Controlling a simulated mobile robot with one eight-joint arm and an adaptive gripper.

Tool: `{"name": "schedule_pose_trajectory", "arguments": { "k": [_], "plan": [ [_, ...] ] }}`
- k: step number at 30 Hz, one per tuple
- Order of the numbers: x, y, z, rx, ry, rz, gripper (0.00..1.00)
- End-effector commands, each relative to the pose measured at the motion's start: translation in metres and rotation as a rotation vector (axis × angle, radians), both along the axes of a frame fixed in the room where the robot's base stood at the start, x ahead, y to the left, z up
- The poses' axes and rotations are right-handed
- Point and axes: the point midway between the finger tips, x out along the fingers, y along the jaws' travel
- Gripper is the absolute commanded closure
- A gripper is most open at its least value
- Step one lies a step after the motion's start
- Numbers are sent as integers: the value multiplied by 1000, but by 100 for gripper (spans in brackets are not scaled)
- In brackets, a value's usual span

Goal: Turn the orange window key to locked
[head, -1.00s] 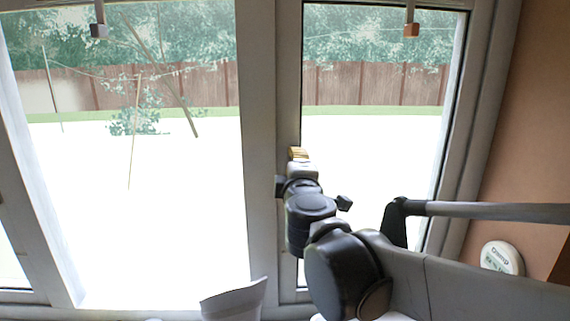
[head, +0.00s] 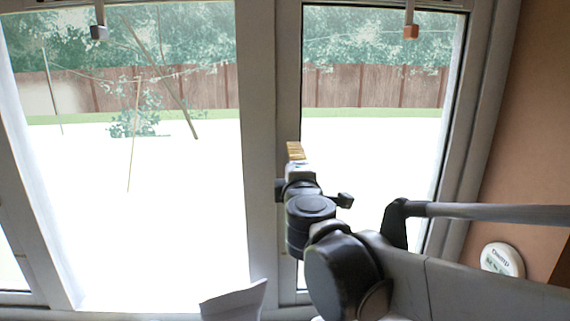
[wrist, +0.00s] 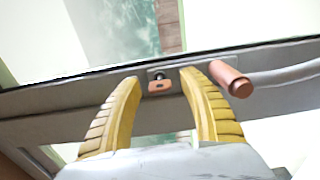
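The small orange key (wrist: 160,86) sits on a metal lock plate on the grey window frame in the wrist view. It has a small dark slot, and its exact turn angle is hard to tell. My gripper (wrist: 155,76) has its two yellow ribbed fingers apart, one on each side of the key, with gaps between them and it. In the head view my gripper (head: 295,151) is in front of the upright between the two panes; there the key is not visible, and the fingers overlap each other.
A copper-orange cylinder (wrist: 231,80) sticks out close beside the right finger. In the head view, orange (head: 411,31) and grey (head: 98,32) end pieces hang at the window top. A white round device (head: 502,260) is on the right wall. A pale sheet (head: 235,300) is at lower middle.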

Motion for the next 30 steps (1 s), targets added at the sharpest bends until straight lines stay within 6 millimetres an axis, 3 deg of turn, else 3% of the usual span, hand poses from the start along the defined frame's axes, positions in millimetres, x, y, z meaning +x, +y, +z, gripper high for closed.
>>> {"name": "schedule_pose_trajectory", "arguments": {
  "k": [10,21,30],
  "plan": [
    [-10,1,0,1,0,1,51],
    [-86,1,0,1,0,3,51],
    [-118,0,0,0,0,1,51]
  ]
}}
